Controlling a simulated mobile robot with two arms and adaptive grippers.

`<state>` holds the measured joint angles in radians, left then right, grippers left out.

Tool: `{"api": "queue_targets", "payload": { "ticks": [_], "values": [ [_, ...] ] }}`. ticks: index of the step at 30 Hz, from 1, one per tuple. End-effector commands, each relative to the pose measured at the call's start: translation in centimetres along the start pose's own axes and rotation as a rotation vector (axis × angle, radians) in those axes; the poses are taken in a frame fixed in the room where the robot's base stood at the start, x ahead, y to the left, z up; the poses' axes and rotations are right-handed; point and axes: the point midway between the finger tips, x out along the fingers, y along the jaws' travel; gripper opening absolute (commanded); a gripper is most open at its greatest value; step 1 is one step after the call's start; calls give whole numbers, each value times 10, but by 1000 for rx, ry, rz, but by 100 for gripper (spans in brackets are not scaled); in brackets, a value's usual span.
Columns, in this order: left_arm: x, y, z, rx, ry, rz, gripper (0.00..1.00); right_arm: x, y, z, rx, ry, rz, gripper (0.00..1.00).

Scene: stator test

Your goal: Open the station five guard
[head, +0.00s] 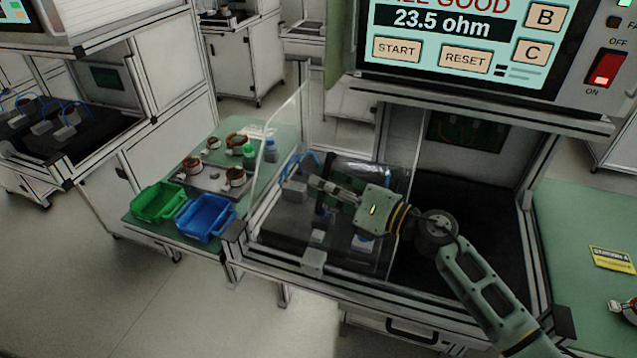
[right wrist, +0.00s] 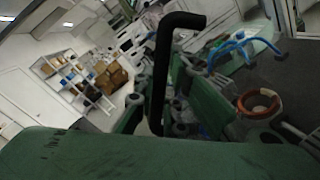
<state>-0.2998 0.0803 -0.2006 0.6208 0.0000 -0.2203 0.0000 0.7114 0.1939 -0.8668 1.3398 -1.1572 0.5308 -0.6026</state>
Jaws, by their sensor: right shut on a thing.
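The station has a clear guard whose left panel (head: 284,128) stands upright at the left side of the opening. Another clear pane edge shows right of my gripper, and the guard's exact extent is hard to tell. My right gripper (head: 318,186) reaches in at the left part of the station, over the dark fixture. In the right wrist view a black bent handle (right wrist: 163,70) rises between the green fingers (right wrist: 160,122), which are shut on it. The handle is hard to make out in the head view. My left gripper is in neither view.
A test unit screen (head: 455,40) reading 23.5 ohm hangs above. A green side table holds a green bin (head: 158,202), a blue bin (head: 206,217) and copper-wound stators. A copper ring (right wrist: 260,103) and blue leads (right wrist: 232,46) lie near the gripper. The dark bay at right looks clear.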

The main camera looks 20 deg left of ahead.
Motion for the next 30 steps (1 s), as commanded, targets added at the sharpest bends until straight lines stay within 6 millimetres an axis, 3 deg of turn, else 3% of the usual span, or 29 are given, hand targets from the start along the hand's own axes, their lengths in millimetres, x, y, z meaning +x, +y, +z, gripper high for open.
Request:
{"api": "queue_targets", "payload": {
  "ticks": [5, 11, 21, 30],
  "values": [
    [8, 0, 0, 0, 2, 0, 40, -38, -11, 4, -7, 3, -6, 0],
    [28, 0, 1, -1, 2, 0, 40, -102, -26, 12, -10, 3, -8, 0],
    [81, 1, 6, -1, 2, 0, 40, -216, -51, 30, -10, 3, -8, 0],
    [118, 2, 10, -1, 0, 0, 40, -286, -62, 45, -7, 3, -4, 0]
  ]
}}
